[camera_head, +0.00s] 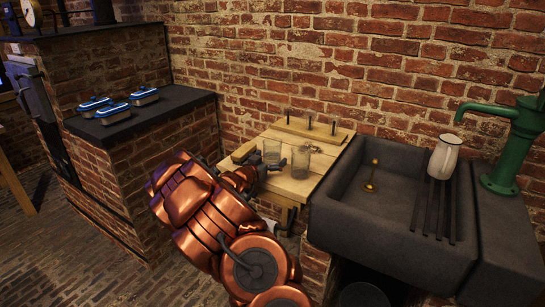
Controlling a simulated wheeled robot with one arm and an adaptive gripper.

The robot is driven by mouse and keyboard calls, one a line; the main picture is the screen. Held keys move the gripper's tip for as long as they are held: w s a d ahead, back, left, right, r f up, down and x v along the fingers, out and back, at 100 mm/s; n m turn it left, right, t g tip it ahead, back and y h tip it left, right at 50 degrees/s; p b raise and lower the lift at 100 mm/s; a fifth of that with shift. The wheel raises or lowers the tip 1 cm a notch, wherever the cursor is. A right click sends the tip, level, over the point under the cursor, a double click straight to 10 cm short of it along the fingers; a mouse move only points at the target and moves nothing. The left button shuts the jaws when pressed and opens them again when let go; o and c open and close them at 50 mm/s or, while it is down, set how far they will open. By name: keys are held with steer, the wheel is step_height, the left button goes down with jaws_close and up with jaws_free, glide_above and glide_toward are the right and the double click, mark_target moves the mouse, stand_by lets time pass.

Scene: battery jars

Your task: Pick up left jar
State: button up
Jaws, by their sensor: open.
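Two clear glass jars stand upright on the light wooden bench top (300,187). The left jar (272,149) is slightly farther back, and the right jar (301,161) stands close beside it. My gripper (259,161) is open at the left part of the bench, at the near left side of the left jar. The lower part of the left jar is partly hidden by the gripper. I cannot tell whether the fingers touch the jar or reach around it.
A wooden strip with several upright dark pegs (310,132) lies along the bench's back, by the brick wall. To the right is a dark stone sink (345,215) with a brass piece (371,178), a white jug (445,157) and a green pump (512,140). Lidded dishes (114,111) stand left.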

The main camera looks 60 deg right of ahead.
mark_target(268, 151)
steer(key=shift+c, duration=0.2)
steer(key=c, duration=1.4)
steer(key=shift+r, duration=0.15)
steer(key=shift+r, duration=1.55)
steer(key=shift+s+a+r, duration=0.15)
steer(key=shift+a, duration=0.05)
steer(key=shift+s+a+r+b, duration=0.25)
steer(key=shift+s+a+b, duration=0.25)
steer(key=shift+s+a, duration=1.3)
steer(key=shift+s+a+r+b, duration=0.2)
steer(key=shift+s+a+b, duration=0.25)
steer(key=shift+s+a, duration=1.35)
steer(key=shift+s+a+r+b, duration=0.25)
steer(key=shift+s+a+b, duration=0.25)
steer(key=shift+s+a, duration=1.3)
steer(key=shift+s+d, duration=0.2)
steer(key=shift+s, duration=0.1)
